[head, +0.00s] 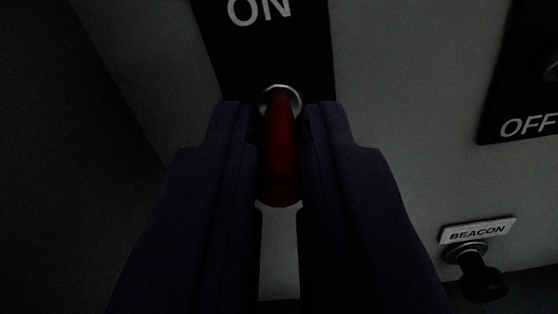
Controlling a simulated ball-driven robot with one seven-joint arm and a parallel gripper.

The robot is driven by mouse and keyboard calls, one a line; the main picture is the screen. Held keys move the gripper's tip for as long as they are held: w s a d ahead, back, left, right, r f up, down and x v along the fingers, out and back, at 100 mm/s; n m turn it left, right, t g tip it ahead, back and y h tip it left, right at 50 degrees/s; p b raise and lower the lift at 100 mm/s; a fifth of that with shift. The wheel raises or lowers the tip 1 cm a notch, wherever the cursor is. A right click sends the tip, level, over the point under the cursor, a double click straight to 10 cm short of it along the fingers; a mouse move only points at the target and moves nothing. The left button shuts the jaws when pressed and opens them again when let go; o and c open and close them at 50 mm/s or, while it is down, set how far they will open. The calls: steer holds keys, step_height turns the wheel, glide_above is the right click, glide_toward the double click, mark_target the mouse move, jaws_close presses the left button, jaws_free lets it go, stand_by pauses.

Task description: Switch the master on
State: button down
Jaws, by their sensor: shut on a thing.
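A red toggle lever (281,165) sticks out from a silver collar (279,97) on a black plate (270,55) marked ON at its top. The lever points toward me and down in the picture. My gripper (280,135) has its two dark blue fingers on either side of the lever, shut on it. The lower part of the plate is hidden behind the fingers. No label naming this switch as the master shows.
At the right edge is another black plate (500,100) marked OFF, with part of a knob. Below it, a black knob (484,281) sits under a BEACON label (478,231). The left side is dark.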

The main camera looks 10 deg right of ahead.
step_height(320, 180, up, 2)
steer(key=g+y+p, duration=0.1)
steer(key=g+p, duration=0.2)
steer(key=shift+w, duration=0.1)
steer(key=g+p, duration=0.1)
steer(key=p, duration=0.1)
steer(key=shift+w+r+g+y+p, duration=0.2)
steer(key=shift+g+y+p, duration=0.1)
steer(key=shift+g+y, duration=0.1)
steer(key=c, duration=1.1)
jaws_free()
